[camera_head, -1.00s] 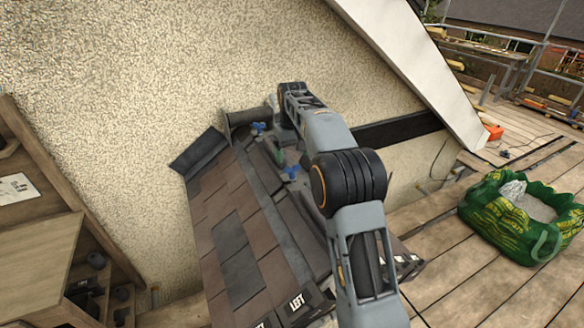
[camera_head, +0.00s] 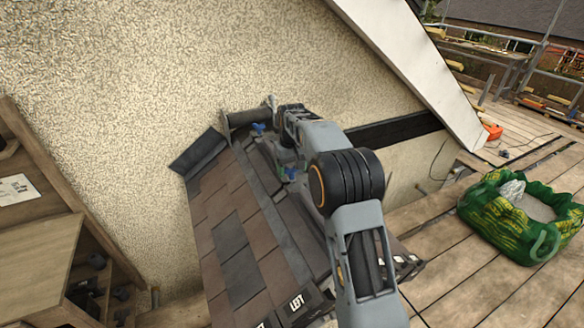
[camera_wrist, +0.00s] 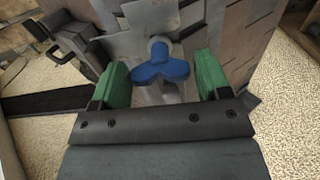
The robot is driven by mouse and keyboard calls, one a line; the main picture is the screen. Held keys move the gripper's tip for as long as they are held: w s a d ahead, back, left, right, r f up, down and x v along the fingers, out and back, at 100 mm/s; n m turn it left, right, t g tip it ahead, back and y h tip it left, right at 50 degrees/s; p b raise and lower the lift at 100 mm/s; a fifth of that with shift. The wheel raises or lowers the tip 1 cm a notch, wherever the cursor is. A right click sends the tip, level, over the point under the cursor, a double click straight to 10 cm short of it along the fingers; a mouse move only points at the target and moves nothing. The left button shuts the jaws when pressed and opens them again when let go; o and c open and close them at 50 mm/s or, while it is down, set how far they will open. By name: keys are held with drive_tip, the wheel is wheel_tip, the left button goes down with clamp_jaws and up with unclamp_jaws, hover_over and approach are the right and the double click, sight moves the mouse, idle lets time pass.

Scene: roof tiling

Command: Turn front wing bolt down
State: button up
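Two blue wing bolts show on the small tiled roof in the head view. The rear one (camera_head: 258,127) is near the wall end. The front one (camera_head: 291,173) is nearer to me, partly covered by my gripper. In the wrist view a blue wing bolt (camera_wrist: 160,64) with rounded wings stands on a grey metal plate (camera_wrist: 140,45). My gripper (camera_wrist: 162,82) is open, with a green finger on each side of this bolt and a gap to both. I see no contact. In the head view my arm hides much of the gripper.
Brown and dark tiles (camera_head: 235,225) cover the roof slope, with blocks marked LEFT at its lower end. A rough wall (camera_head: 120,80) rises behind. A wooden shelf (camera_head: 40,250) stands at left, and a green bag (camera_head: 500,225) lies on the planks at right.

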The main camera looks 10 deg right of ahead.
drive_tip(key=c, duration=0.6)
drive_tip(key=shift+m, duration=0.4)
drive_tip(key=m+p, duration=0.1)
drive_tip(key=m, duration=0.4)
drive_tip(key=shift+r+m, duration=0.15)
drive_tip(key=shift+m, duration=0.25)
drive_tip(key=m+p, duration=0.1)
drive_tip(key=m, duration=0.5)
drive_tip(key=shift+w+r, duration=0.1)
drive_tip(key=m, duration=0.4)
drive_tip(key=shift+m, duration=2.7)
